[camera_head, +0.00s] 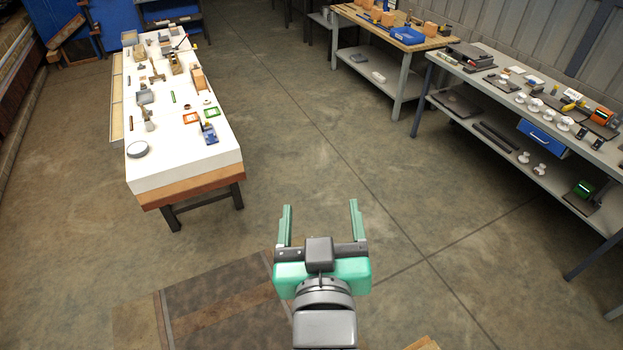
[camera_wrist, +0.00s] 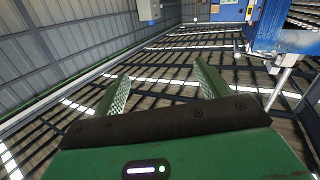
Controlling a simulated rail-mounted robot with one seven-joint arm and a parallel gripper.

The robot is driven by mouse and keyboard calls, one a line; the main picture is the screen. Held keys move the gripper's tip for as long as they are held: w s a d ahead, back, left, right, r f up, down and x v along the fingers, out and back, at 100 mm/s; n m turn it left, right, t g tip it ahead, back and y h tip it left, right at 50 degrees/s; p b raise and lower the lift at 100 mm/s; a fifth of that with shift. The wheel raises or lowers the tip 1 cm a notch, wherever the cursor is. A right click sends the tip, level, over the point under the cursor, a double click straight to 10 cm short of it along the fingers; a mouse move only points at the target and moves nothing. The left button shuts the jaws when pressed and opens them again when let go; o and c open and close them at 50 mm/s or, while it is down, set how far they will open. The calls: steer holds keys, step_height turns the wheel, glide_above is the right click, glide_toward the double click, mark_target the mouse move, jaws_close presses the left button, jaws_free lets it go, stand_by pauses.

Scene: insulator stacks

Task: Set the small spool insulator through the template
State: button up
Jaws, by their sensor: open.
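My gripper (camera_head: 320,205) is open and empty, held out over bare floor in the head view, well short of every bench. Its two green fingers also show wide apart in the wrist view (camera_wrist: 161,72), with nothing between them. Several small white insulator-like pieces (camera_head: 565,123) stand on the grey bench at the right, far from my gripper. Two more white pieces (camera_head: 541,169) sit on that bench's lower shelf. Which one is the small spool insulator is too small to tell. I cannot make out the template for certain.
The grey bench (camera_head: 448,64) also holds dark plates and tools, with a blue drawer (camera_head: 542,138) below. A white-topped table (camera_head: 180,170) with scattered parts stands left. A wooden-topped bench (camera_head: 400,45) stands at the back. Open floor (camera_head: 400,190) lies between them.

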steer(key=s+a+r+t, duration=0.1)
steer(key=s+r+t, duration=0.1)
steer(key=r, duration=0.6)
steer(key=s+a+r+t, duration=0.1)
steer(key=s+r+t, duration=0.2)
steer(key=r, duration=0.5)
steer(key=s+a+r+t+y, duration=0.1)
steer(key=s+r, duration=0.3)
steer(key=r, duration=0.4)
steer(key=shift+s+a+r+m+t, duration=0.3)
steer(key=shift+m+t, duration=0.1)
steer(key=shift+t, duration=0.4)
